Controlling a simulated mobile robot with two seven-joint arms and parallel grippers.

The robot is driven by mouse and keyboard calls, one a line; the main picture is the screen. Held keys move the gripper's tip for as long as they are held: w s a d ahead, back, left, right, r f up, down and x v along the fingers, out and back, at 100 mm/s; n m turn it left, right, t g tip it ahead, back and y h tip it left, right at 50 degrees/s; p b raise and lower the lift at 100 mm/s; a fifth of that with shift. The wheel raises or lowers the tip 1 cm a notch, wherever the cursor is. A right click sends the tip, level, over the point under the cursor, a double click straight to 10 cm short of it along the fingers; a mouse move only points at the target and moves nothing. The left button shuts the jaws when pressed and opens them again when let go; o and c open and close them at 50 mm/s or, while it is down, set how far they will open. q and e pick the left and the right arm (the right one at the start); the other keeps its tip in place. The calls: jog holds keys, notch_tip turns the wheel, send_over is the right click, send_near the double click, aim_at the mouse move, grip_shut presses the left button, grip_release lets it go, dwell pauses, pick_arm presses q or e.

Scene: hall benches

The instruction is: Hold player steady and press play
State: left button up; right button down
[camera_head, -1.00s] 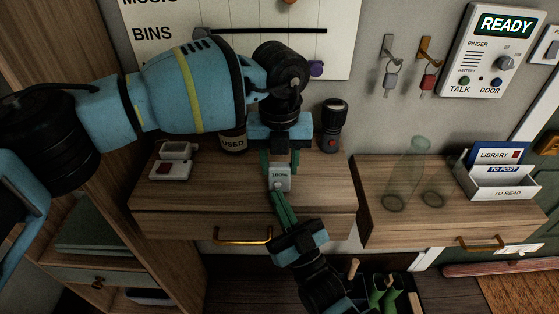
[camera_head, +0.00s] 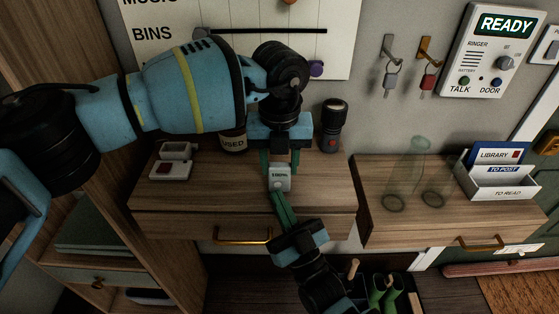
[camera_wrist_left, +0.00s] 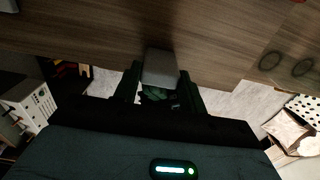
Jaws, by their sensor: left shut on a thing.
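The player (camera_head: 280,180) is a small pale grey box with a tiny dark label or display on its face, too small to read. My left gripper (camera_head: 279,163) comes down from above and is shut on it, one green finger on each side. In the left wrist view the player (camera_wrist_left: 160,68) sits between the fingers at the shelf's front edge. My right gripper (camera_head: 277,198) reaches up from below with its green fingers together, its tips at the player's lower front. I cannot tell whether they touch it.
The wooden drawer shelf (camera_head: 230,190) holds a white device with a red button (camera_head: 170,170), a jar marked USED (camera_head: 233,142) and a dark flashlight (camera_head: 333,125).

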jog(key=shift+w, duration=0.3)
pick_arm(q)
jog(key=shift+s+r, duration=0.1)
jog(key=shift+s, duration=0.1)
pick_arm(e)
jog(key=shift+r, duration=0.15)
